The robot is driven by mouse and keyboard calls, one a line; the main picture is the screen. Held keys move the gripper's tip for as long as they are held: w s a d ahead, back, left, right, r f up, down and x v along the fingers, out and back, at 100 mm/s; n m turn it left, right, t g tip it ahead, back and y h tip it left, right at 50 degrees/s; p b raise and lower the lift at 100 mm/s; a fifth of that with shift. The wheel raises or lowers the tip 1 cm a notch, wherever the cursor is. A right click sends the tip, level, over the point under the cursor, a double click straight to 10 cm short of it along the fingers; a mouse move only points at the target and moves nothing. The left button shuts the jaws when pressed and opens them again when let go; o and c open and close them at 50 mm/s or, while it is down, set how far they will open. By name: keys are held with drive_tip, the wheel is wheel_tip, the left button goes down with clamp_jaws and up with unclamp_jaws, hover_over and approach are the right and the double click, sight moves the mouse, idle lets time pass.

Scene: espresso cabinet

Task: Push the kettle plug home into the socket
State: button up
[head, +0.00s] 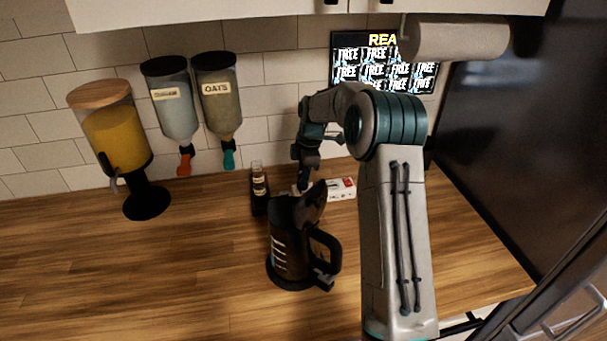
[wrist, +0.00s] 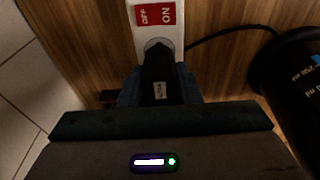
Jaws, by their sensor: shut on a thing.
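The black kettle plug (wrist: 160,72) is between the two fingers of my gripper (wrist: 160,92) in the wrist view. Its front end overlaps the round socket (wrist: 156,44) in the white power strip; I cannot tell how deep it sits. A red ON/OFF switch (wrist: 155,14) is on the strip just beyond the socket. The strip also shows in the head view (head: 342,190), lying on the counter behind the kettle. The black kettle (head: 288,238) stands in front of my gripper and hides part of it; its side shows at right in the wrist view (wrist: 290,78).
A dark cable (wrist: 232,31) runs between the strip and the kettle side. A dark bottle (head: 259,190) stands left of my gripper. Dispensers (head: 118,135) are at the left wall, and a paper roll (head: 455,38) hangs above. The counter's left front (head: 130,270) is clear.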

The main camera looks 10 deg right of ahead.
drive_tip(key=shift+s+f, duration=0.1)
drive_tip(key=shift+f, duration=0.2)
drive_tip(key=shift+f+b, duration=0.35)
drive_tip(key=shift+f, duration=0.1)
drive_tip(key=o, duration=1.2)
drive_tip(key=r, duration=0.4)
drive_tip(key=d+r+b, duration=0.1)
drive_tip(key=r, duration=0.4)
drive_tip(key=d+r, duration=0.1)
drive_tip(key=r, duration=0.3)
drive_tip(key=shift+r+b, duration=0.35)
drive_tip(key=shift+r, duration=0.05)
